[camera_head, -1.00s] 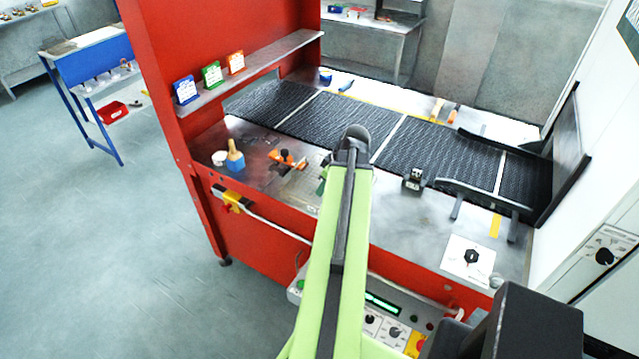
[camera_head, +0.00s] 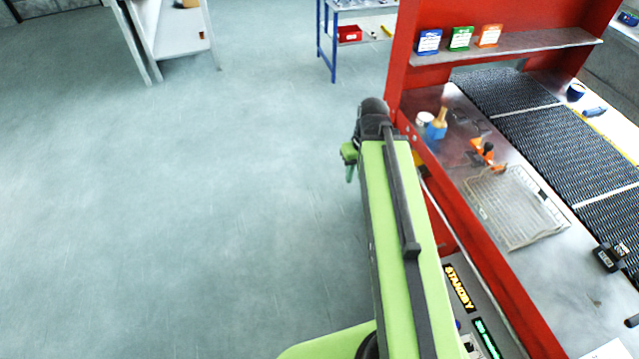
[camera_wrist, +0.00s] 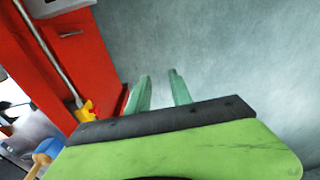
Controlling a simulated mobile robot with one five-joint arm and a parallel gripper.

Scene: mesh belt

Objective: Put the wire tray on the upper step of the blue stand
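The wire tray (camera_head: 541,221) is a shallow pale mesh basket. It lies on the metal worktop of the red machine, right of my arm in the head view. My gripper (camera_head: 350,168) is off the machine's left side, over the floor and apart from the tray. In the wrist view its two green fingers (camera_wrist: 160,84) stand apart with nothing between them. A blue-framed bench (camera_head: 328,45) with a lower shelf stands at the top of the head view. I cannot tell whether it is the blue stand; no other stepped blue stand is clear.
The red side panel (camera_head: 480,255) edges the worktop. Open floor (camera_head: 200,200) lies to the left.

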